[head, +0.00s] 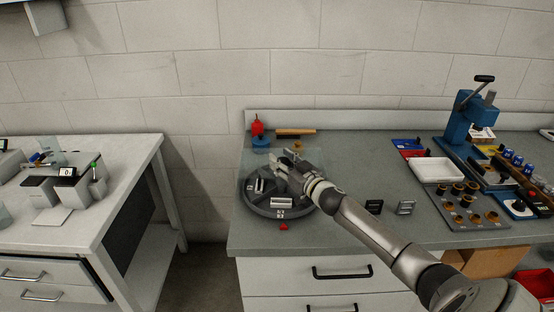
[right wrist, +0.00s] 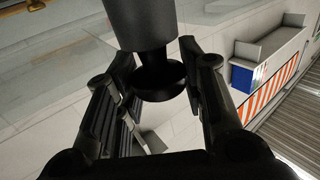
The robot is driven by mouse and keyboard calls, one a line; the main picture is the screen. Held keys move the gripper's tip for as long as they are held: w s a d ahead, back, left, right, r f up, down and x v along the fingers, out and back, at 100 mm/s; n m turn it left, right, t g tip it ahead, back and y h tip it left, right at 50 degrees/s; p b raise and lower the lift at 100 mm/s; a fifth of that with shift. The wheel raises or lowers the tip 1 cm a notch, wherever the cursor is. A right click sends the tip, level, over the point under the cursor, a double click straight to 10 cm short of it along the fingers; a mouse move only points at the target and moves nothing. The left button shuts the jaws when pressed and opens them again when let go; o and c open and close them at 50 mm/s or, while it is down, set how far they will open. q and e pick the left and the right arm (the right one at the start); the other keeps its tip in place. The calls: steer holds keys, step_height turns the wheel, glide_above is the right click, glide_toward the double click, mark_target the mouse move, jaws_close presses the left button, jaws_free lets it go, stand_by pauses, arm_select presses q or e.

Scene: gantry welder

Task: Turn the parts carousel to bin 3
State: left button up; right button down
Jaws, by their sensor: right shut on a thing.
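The parts carousel (head: 262,209) is a round dark grey tray with walled compartments on the left end of the grey workbench. Light parts lie in at least two compartments. A small white label on its front rim is too small to read for sure. A red marker (head: 283,226) sits on the bench just in front of the rim. My right gripper (head: 283,163) is over the back of the carousel and hides part of it. In the right wrist view, its fingers (right wrist: 160,88) are shut on a black flared knob (right wrist: 158,76). My left gripper is not in view.
Behind the carousel stand a red and blue bottle (head: 258,134) and a wooden-handled tool (head: 296,132). A gap separates the bench from the white table (head: 100,215) at left.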

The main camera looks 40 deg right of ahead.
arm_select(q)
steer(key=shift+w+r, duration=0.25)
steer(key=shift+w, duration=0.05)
arm_select(e)
steer(key=shift+n+y, duration=0.5)
steer(key=shift+y, duration=0.3)
steer(key=c, duration=0.9)
jaws_free()
steer(key=shift+s, duration=0.1)
steer(key=s, duration=1.1)
steer(key=shift+s+d, duration=0.4)
